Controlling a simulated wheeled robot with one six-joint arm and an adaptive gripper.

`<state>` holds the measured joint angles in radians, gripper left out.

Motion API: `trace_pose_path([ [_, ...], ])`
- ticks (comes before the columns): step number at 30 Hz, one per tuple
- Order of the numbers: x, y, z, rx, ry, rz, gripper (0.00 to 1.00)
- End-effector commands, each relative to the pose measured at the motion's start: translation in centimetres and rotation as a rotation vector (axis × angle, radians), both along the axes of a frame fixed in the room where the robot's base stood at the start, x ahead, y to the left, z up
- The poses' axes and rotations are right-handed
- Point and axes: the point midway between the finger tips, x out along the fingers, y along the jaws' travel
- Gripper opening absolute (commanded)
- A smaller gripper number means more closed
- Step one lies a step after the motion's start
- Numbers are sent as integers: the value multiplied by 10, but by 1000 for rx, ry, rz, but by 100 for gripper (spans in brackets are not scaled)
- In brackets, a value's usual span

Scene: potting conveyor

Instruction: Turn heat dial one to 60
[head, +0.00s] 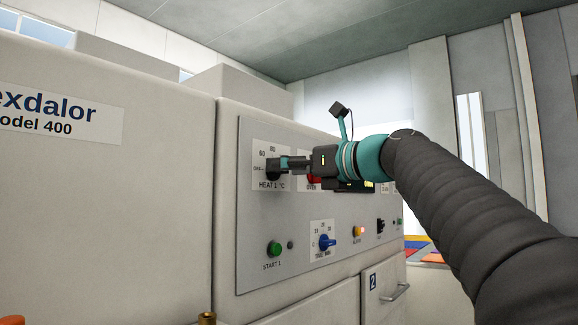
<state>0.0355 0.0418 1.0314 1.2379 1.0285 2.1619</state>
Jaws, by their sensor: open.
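The heat dial one (272,172) is a dark knob on a white plate (262,148) marked "HEAT 1 °C", in the upper left of the grey control panel (256,262). The numbers 60 and 80 and the word OFF show around it. My gripper (284,164) is at the dial, pointing left toward the panel, with its fingertips overlapping the knob in the head view. The gripper is open. The fingers cover part of the dial, so I cannot tell where its pointer stands or whether the fingers touch it.
Below are a green START 1 button (274,248), a blue timer knob (326,242) and a lit orange lamp (359,231). A red button (312,181) is partly hidden behind my gripper. A drawer or door with a handle (396,292) is below right. Open floor lies to the right.

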Motion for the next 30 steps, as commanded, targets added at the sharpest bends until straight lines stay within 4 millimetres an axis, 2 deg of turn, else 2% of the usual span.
trace_pose_path([
  [9,2,2,0,0,0,0,69],
  [11,2,2,0,0,0,0,56],
  [15,2,2,0,0,0,0,21],
  [17,2,2,0,0,0,0,9],
  [30,1,3,1,-48,-61,2,9],
])
